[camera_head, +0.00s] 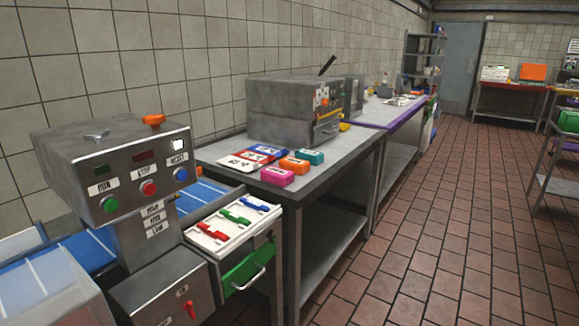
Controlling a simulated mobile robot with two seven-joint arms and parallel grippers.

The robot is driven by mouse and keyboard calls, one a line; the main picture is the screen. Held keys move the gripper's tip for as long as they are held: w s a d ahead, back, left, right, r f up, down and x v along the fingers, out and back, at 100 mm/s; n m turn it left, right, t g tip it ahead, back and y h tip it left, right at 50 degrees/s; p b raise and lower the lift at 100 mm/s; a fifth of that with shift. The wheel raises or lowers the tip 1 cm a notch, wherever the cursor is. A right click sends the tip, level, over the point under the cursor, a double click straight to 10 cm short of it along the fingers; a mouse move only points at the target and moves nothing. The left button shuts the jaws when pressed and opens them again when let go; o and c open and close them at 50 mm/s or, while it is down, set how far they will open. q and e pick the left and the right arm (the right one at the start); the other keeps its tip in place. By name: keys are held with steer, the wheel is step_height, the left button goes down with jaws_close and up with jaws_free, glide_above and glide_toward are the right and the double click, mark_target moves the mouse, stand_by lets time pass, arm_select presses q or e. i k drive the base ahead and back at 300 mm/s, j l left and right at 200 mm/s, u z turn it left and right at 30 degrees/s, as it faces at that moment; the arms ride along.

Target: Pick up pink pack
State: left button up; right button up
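A small pink pack (277,176) lies on the near end of the grey metal table (325,167), close to its front edge. An orange pack (294,165) lies just behind it, and a teal pack (309,156) lies behind that one. The pink pack's top and near side show, with a pale label on top. Neither of my grippers is in view.
Flat blue, red and white packets lie left of the packs. A metal machine (296,108) stands behind them. A control box with buttons (124,168) and an open drawer (233,220) stand at the near left. The tiled floor (430,230) at right is clear.

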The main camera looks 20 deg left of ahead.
mark_target(280, 176)
steer(key=i+l+u, duration=0.1)
steer(key=i+u, duration=0.25)
steer(key=i, duration=0.15)
steer(key=i+l+u, duration=0.3)
steer(key=i, duration=0.15)
steer(key=i+l+u, duration=0.2)
steer(key=i+u, duration=0.15)
steer(key=i, duration=0.1)
